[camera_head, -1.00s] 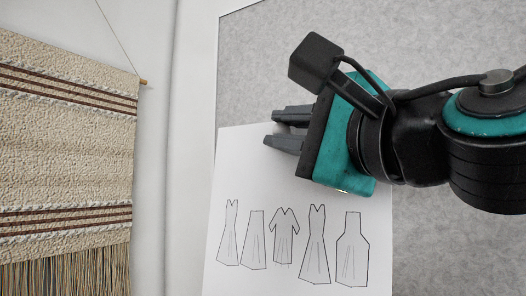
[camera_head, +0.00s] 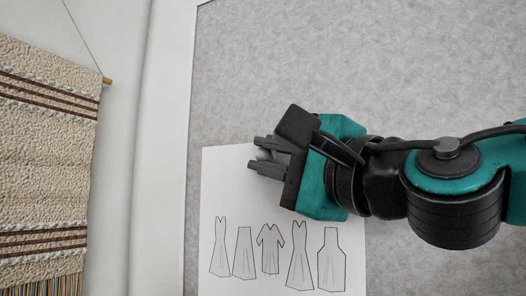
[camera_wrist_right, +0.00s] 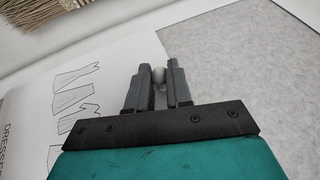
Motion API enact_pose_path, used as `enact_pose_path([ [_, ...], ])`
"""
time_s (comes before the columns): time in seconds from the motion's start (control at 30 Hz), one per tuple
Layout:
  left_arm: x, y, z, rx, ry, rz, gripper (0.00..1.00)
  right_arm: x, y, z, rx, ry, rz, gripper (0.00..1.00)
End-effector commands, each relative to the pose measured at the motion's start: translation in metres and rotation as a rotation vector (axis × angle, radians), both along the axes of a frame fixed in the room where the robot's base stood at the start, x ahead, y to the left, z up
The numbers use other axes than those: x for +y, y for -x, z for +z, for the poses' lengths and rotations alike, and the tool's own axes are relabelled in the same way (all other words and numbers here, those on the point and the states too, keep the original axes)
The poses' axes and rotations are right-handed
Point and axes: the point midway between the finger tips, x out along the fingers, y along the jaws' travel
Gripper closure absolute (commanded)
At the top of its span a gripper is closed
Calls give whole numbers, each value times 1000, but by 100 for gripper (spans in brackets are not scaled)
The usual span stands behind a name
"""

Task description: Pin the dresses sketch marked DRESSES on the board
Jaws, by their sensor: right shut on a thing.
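The dresses sketch (camera_head: 225,192) is a white sheet with several outlined dresses, in front of the grey board (camera_head: 300,60) in the head view. In the right wrist view the sketch (camera_wrist_right: 100,60) shows on the left, with part of the word DRESSES at its edge. My right gripper (camera_head: 258,163) is over the top part of the sheet. Its fingers (camera_wrist_right: 158,80) are shut on a small pale round pin (camera_wrist_right: 159,75). Whether the pin touches the sheet or board cannot be told. The left gripper is not in view.
A woven wall hanging (camera_head: 45,130) with brown stripes and a fringe hangs on the white wall at the left. A pale frame edge (camera_head: 160,150) runs along the board's left side. The board above the sheet is clear.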

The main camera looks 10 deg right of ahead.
Motion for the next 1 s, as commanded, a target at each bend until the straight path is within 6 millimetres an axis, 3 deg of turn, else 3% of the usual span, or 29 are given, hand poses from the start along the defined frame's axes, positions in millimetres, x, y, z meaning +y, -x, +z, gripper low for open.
enact_pose_path([
  [0.9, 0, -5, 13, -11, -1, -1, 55, -46, -59, 0, 2, -2, 0, 100],
  [1.0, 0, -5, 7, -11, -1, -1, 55, -51, -64, -1, -2, 1, -1, 100],
])
